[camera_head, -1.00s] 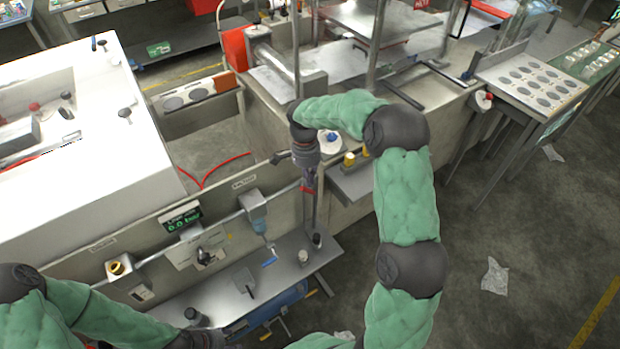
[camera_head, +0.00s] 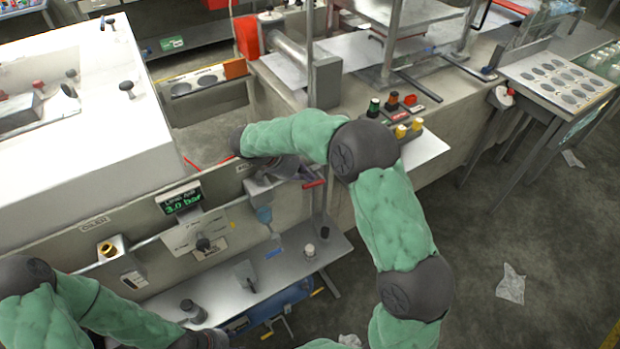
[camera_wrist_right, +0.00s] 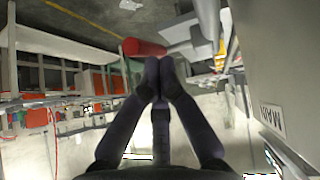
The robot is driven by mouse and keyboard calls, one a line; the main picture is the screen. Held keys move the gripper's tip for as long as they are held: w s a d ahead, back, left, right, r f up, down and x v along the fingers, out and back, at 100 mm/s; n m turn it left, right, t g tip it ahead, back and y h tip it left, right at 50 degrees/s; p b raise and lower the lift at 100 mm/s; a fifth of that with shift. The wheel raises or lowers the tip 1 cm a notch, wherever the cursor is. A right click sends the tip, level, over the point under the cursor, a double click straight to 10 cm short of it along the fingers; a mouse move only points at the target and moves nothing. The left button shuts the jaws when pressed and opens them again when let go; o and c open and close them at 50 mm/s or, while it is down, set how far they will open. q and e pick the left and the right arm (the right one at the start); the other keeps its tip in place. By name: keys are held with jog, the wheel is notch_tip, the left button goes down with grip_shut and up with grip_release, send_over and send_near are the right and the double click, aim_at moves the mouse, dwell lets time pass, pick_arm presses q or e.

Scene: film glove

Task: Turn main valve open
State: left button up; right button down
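The main valve's red handle (camera_head: 314,184) shows just right of my right gripper (camera_head: 300,170) in the head view, at the end of the pipe along the bench front. In the right wrist view the red handle (camera_wrist_right: 145,47) lies just beyond my right gripper's fingertips (camera_wrist_right: 160,75), which are together with nothing visible between them. Whether they touch the handle is unclear. A MAIN label (camera_wrist_right: 271,118) is on the panel at right. The display (camera_head: 182,202) reads 3.0 bar in green. My left gripper (camera_head: 205,340) is cut off at the bottom edge, its fingers unclear.
A grey shelf (camera_head: 260,275) with small items runs below the panel.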

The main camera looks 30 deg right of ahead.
jog(key=shift+a+f+b, duration=0.25)
jog(key=shift+f+b, duration=0.1)
jog(key=shift+b, duration=0.15)
jog(key=shift+d, duration=0.15)
dwell(0.4)
